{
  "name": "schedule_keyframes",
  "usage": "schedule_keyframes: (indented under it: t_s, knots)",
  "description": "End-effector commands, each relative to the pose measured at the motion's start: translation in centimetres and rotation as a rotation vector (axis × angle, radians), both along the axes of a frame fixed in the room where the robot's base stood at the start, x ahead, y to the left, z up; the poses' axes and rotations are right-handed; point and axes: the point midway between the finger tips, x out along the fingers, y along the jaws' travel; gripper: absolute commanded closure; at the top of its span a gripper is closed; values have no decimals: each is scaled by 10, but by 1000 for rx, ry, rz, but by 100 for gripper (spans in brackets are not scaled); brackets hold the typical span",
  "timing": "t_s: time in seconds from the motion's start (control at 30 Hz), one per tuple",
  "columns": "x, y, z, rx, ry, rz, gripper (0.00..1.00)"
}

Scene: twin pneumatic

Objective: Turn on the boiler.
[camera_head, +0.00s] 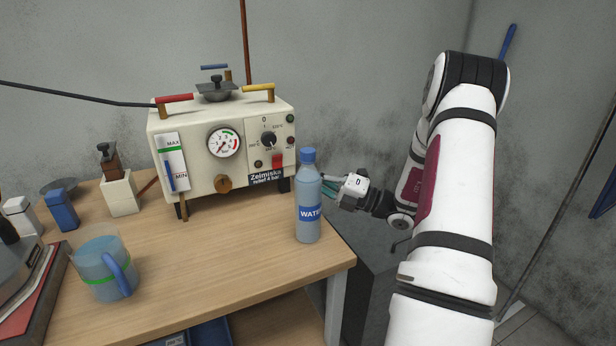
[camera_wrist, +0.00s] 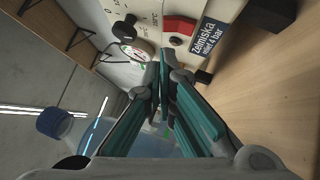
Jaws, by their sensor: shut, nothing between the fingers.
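The boiler (camera_head: 195,175) is a cream box at the back of the table, with a pressure gauge, a level window and a dark rotary knob (camera_head: 268,140). A red switch (camera_head: 278,161) sits low on its right front, above the "Zelmiska" label. In the wrist view the red switch (camera_wrist: 180,27) and the label (camera_wrist: 208,40) are at the top, beyond the fingertips. My gripper (camera_head: 328,185) is shut and empty, right of the boiler and partly hidden behind the water bottle (camera_head: 308,205). Its teal fingers (camera_wrist: 160,85) point towards the boiler front, apart from the switch.
The blue-capped water bottle stands upright near the table's right edge and also shows in the wrist view (camera_wrist: 62,128). A blue jug (camera_head: 103,270) with a green band stands front left. Small containers (camera_head: 120,192) stand at the left. The middle of the table (camera_head: 210,260) is clear.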

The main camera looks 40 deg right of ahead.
Motion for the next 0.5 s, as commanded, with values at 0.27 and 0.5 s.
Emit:
schedule_keyframes:
  t_s: [0.27,0.5]
  knots:
    - [41,25,11,0,-1,4,100]
    - [60,36,17,-2,-1,0,100]
